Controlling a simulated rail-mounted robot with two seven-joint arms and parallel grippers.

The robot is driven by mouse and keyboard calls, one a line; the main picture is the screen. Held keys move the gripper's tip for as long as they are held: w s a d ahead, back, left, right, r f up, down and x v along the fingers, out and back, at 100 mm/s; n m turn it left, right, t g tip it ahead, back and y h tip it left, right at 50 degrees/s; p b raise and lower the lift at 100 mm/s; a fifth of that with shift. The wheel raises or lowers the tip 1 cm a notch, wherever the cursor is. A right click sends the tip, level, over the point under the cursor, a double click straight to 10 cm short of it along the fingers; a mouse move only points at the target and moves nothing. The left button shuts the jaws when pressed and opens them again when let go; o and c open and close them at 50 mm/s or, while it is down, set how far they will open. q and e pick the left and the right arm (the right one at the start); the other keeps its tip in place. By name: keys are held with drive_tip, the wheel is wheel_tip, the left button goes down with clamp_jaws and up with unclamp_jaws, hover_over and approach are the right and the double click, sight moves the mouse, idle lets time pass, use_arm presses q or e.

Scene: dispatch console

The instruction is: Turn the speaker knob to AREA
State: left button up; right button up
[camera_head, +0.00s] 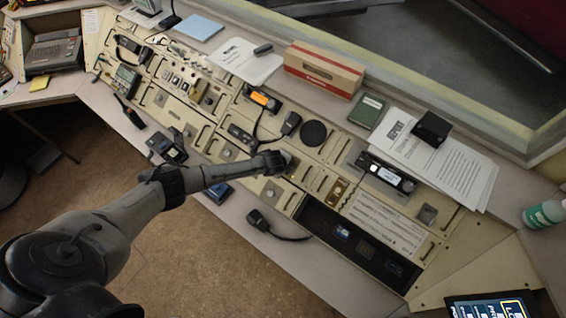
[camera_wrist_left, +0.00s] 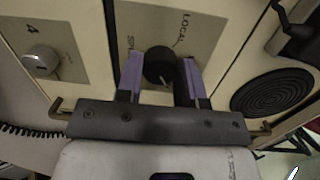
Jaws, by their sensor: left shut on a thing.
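The speaker knob (camera_wrist_left: 157,62) is a round black knob on a grey plate in the left wrist view. The word LOCAL is printed at its upper right, and a partly covered word starting with SP is at its left. My left gripper (camera_wrist_left: 161,74) has its two purple-faced fingers on either side of the knob and is shut on it. In the head view my left gripper (camera_head: 275,162) reaches the middle of the console and hides the knob. The AREA mark cannot be read. My right gripper is in neither view.
A silver knob (camera_wrist_left: 41,61) marked 4 is on the plate to the left. A round black speaker grille (camera_wrist_left: 272,92) is at the right. A handset (camera_head: 291,123) lies above my gripper, and a corded microphone (camera_head: 258,220) lies at the console's front edge.

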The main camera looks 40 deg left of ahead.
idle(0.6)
use_arm(q)
drive_tip(key=o, duration=0.9)
drive_tip(key=shift+p+v, duration=1)
drive_tip(key=shift+v, duration=5.95)
